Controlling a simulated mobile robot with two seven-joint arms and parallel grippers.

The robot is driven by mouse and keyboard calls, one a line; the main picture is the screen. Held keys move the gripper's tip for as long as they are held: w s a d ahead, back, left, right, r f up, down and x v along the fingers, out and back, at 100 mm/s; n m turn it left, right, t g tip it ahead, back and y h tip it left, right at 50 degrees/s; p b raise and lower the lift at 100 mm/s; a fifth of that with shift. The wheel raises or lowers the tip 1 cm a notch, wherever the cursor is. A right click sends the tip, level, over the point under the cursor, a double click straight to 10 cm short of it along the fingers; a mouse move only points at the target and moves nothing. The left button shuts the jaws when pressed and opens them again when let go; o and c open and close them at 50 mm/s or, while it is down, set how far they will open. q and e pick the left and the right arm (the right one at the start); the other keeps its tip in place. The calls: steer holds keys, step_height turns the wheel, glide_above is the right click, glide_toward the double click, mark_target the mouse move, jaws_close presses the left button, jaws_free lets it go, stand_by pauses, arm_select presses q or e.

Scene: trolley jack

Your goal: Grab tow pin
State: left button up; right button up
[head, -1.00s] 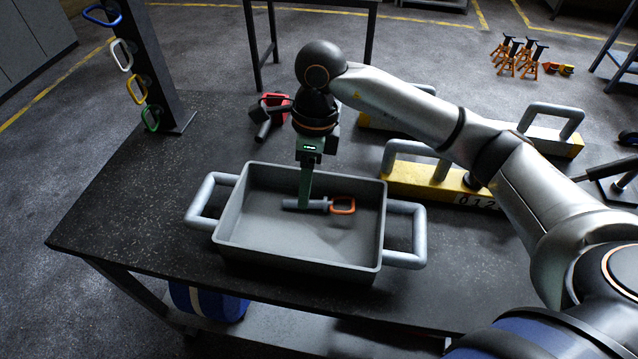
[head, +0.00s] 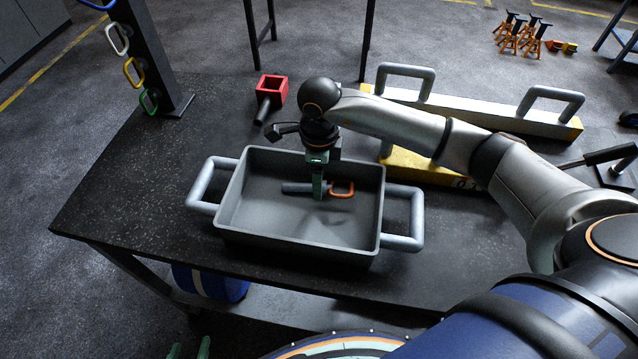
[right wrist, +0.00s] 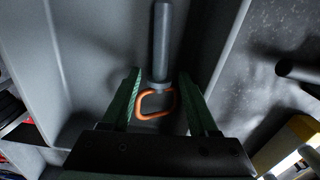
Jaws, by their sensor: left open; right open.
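The tow pin has a grey shaft and an orange loop handle (head: 342,189). It lies on the floor of the grey tray (head: 245,243) on the table. My right gripper (head: 319,194) reaches down into the tray at the pin, near where shaft and loop meet. In the right wrist view the open fingers (right wrist: 160,77) stand on either side of the pin (right wrist: 161,42), with the orange loop between them and gaps at both sides. In the head view the fingers hide part of the pin. My left gripper (head: 188,350) is open and empty at the bottom edge, partly cut off.
The tray has a wall all round and pale tube handles (head: 203,187) at both ends. A red square socket (head: 271,90) lies behind it. Beams with grey handles (head: 550,103) lie behind right. A post with coloured loops (head: 143,55) stands at the back left. The table's left side is clear.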

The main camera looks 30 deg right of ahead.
steer(key=shift+f, duration=0.8)
steer(key=shift+c, duration=0.3)
jaws_close()
steer(key=shift+r, duration=0.1)
stand_by(0.4)
